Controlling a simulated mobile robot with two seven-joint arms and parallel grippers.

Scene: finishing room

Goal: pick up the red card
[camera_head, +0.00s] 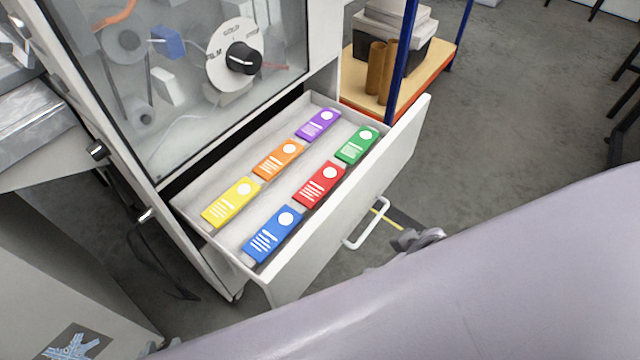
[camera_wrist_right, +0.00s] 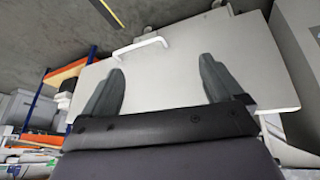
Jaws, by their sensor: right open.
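The red card (camera_head: 319,186) lies flat in the open drawer (camera_head: 183,202), in the row nearest the drawer front, between the blue card (camera_head: 272,235) and the green card (camera_head: 357,145). It has a white circle and white lines. My right gripper (camera_wrist_right: 160,67) is open and empty in the right wrist view, facing the white drawer front (camera_wrist_right: 165,80). The red card is out of that view.
A yellow card (camera_head: 231,202), an orange card (camera_head: 278,160) and a purple card (camera_head: 318,124) form the inner row. The white handle (camera_head: 367,224) sticks out from the drawer front. The cabinet (camera_head: 180,90) rises behind; a shelf (camera_head: 440,62) stands beyond.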

